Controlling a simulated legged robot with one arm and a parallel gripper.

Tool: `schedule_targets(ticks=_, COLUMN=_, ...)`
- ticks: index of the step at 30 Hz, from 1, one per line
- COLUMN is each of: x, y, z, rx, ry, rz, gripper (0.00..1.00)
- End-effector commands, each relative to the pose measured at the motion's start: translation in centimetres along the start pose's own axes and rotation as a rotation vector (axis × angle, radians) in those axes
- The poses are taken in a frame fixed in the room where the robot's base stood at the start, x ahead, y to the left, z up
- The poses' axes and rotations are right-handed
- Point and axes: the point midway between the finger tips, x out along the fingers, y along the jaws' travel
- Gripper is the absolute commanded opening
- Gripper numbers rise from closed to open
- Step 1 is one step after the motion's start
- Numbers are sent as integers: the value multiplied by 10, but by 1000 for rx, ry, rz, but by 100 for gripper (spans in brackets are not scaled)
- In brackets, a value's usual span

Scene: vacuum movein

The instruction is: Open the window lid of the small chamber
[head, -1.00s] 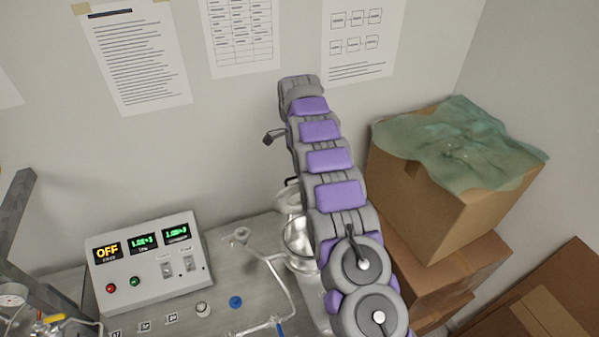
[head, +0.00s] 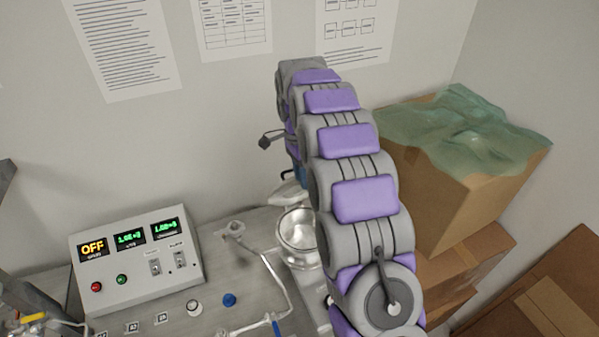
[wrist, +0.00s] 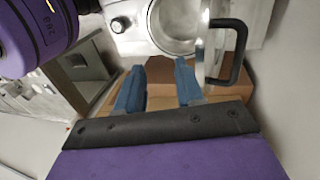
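The small chamber (head: 300,238) is a shiny metal cylinder left of my arm in the head view, its round mouth showing. In the wrist view the chamber (wrist: 145,28) is at the top. Its clear window lid (wrist: 204,55) appears nearly edge-on and swung out from the mouth, with a black handle (wrist: 240,55) on its right. My gripper (wrist: 159,66) has its two blue fingers apart with nothing between them. The right finger is close to the lid's lower edge; contact cannot be told. In the head view, my arm hides most of the gripper.
A control box (head: 135,258) reading OFF stands at the left on the grey bench (head: 215,300). Metal piping (head: 268,262) runs beside the chamber. Cardboard boxes (head: 455,205), topped by green sheeting (head: 465,130), stand close to the right of my arm. A wall is behind.

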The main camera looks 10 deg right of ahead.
Motion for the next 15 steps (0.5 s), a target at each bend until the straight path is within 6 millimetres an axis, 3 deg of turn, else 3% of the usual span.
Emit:
schedule_targets(ticks=9, x=5, y=34, z=6, rx=0, ry=0, rz=-3, gripper=37)
schedule_targets(ticks=15, x=7, y=46, z=9, rx=0, ry=0, rz=1, gripper=37)
